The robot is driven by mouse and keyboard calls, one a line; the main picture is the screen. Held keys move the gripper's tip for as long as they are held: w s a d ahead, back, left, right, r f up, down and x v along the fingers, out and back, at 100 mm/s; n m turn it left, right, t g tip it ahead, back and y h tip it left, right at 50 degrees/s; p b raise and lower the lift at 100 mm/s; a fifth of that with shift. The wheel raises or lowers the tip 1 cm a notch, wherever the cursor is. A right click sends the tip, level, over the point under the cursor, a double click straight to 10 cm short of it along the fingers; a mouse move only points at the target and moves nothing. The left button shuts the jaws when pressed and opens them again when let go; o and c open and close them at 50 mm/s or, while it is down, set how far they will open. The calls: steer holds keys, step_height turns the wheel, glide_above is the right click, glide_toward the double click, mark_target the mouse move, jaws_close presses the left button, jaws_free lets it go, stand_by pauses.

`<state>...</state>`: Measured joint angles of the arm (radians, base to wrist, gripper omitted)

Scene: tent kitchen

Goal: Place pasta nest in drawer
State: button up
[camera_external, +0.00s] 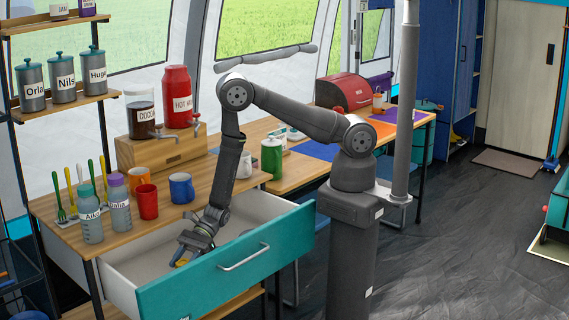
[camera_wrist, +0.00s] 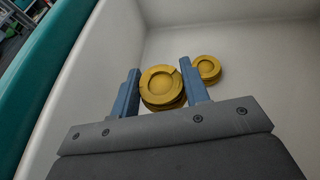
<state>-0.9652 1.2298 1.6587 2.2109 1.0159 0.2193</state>
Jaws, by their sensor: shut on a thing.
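The drawer (camera_external: 222,268) is open, with a teal front and a pale inside. My gripper (camera_external: 190,250) reaches down inside it, close behind the front panel. In the wrist view my gripper (camera_wrist: 160,92) has its two blue fingers on either side of a round yellow pasta nest (camera_wrist: 161,84) and is shut on it. A second yellow pasta nest (camera_wrist: 207,68) lies on the drawer floor just right of and beyond the right finger. I cannot tell whether the held nest touches the floor. In the external view the nests are mostly hidden by my gripper and the drawer front.
The wooden counter (camera_external: 225,186) above the drawer holds an orange mug (camera_external: 138,177), a red mug (camera_external: 147,201), a blue mug (camera_external: 182,188) and two labelled bottles (camera_external: 120,205). The drawer walls stand close around my gripper. The drawer floor beyond the nests is clear.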

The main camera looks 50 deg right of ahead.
steer(key=shift+f, duration=3.5)
steer(key=shift+f, duration=0.1)
steer(key=o, duration=1)
steer(key=shift+f, duration=0.1)
steer(key=shift+c, duration=0.2)
steer(key=shift+w+d+r, duration=0.1)
steer(key=shift+d+r, duration=0.1)
steer(key=shift+r, duration=0.1)
steer(key=v, duration=0.7)
steer(key=shift+f, duration=0.1)
